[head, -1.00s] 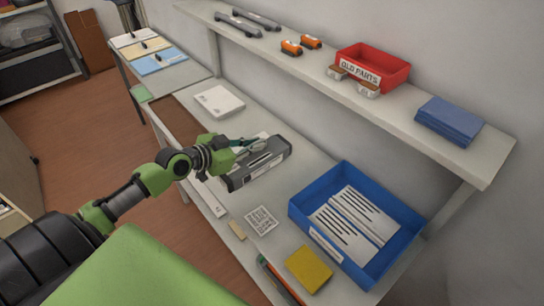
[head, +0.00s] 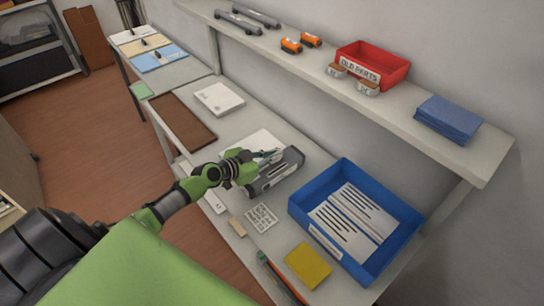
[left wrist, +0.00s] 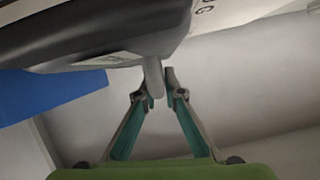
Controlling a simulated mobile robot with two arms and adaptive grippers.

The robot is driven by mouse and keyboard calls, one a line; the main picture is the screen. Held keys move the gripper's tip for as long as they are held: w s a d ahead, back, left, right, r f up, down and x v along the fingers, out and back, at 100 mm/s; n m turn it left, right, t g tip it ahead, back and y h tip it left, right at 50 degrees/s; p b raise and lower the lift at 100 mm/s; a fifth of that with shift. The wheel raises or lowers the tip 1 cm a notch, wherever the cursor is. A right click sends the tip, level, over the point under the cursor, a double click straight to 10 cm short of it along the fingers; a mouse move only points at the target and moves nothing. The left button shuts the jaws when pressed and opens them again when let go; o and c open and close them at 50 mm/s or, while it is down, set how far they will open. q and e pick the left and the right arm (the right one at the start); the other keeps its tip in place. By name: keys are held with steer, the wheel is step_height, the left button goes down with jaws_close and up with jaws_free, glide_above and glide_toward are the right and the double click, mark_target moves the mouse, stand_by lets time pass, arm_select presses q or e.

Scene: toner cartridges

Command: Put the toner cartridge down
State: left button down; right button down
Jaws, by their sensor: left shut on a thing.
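The toner cartridge (head: 282,171), a dark grey box with a pale label, is over the work table, between a white sheet and the blue tray. My left gripper (head: 272,155) is at its upper left side, shut on it. In the left wrist view the fingertips (left wrist: 160,75) close around a small grey tab under the dark cartridge body (left wrist: 90,38). The gripper hides part of the cartridge in the head view. I cannot tell whether its underside touches the table. My right gripper is not in view.
A blue tray (head: 297,208) with papers stands right of the cartridge. A printed card (head: 261,216) and a yellow pad (head: 308,266) lie nearer. A brown mat (head: 181,120) and a white pad (head: 219,98) lie farther back. A shelf (head: 320,67) runs above the table.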

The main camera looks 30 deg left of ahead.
arm_select(q)
steer(key=shift+r, duration=0.15)
steer(key=c, duration=2.5)
jaws_free()
steer(key=o, duration=0.4)
steer(key=shift+c, duration=0.2)
